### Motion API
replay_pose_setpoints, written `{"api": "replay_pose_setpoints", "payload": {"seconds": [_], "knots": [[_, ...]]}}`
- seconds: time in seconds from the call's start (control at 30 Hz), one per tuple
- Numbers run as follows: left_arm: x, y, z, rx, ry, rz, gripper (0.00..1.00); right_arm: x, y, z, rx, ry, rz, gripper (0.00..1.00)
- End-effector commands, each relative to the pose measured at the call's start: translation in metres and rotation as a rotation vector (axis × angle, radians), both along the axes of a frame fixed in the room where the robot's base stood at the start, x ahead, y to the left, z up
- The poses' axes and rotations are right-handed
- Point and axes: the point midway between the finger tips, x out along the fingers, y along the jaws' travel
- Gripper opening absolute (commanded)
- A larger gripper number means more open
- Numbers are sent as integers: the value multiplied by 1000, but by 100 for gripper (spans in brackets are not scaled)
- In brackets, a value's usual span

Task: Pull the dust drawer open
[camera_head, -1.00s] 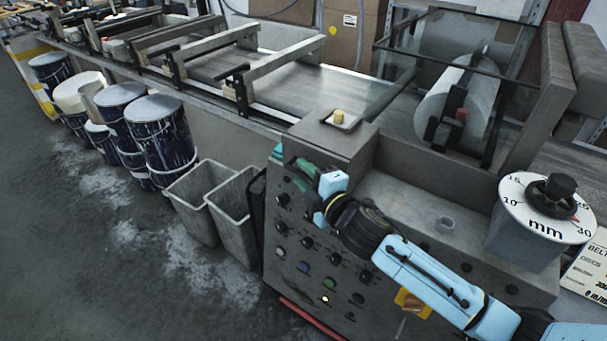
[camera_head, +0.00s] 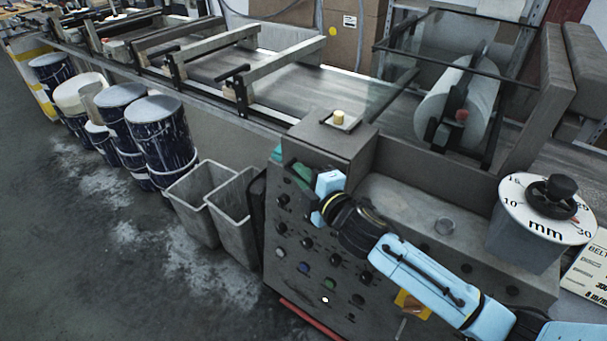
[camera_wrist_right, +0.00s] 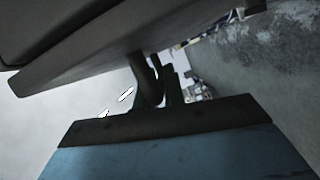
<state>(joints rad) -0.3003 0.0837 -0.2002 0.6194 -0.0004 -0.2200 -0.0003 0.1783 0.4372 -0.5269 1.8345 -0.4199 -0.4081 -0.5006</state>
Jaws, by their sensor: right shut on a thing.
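My right gripper (camera_head: 314,190) is at the upper left of the grey control cabinet (camera_head: 390,195); its light blue hand shows, but its fingertips are hard to make out there. In the right wrist view the dark fingers (camera_wrist_right: 157,82) are close together, shut on a narrow dark part that I take to be the handle of the dust drawer. A grey board-like edge (camera_wrist_right: 85,60) crosses the upper left of that view, close to the fingers. I cannot tell the drawer's front apart from the cabinet, or how far it is open. My left gripper is not in view.
Two grey bins (camera_head: 235,212) stand on the floor left of the cabinet, with several dark drums (camera_head: 160,135) beyond. Knobs and buttons cover the cabinet's front. A thickness dial (camera_head: 545,210) stands at the right. The floor at the lower left is clear.

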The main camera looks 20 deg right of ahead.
Motion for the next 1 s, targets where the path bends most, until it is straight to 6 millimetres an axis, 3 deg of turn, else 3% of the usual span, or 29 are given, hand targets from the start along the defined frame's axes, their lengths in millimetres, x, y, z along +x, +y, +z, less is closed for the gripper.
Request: {"api": "replay_pose_setpoints", "payload": {"seconds": [0.43, 0.6, 0.87, 0.9, 1.0], "knots": [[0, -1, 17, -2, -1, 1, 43, -65, 84, -1, 7, 7, 2, 0], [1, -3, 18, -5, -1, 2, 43, -74, 94, -1, 1, 3, 1, 0], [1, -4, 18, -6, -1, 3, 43, -74, 94, -1, -1, 2, 0, 0], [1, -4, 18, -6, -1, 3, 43, -73, 94, -1, -1, 2, 0, 13], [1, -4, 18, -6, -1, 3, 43, -73, 94, -1, -1, 2, 0, 26]]}}
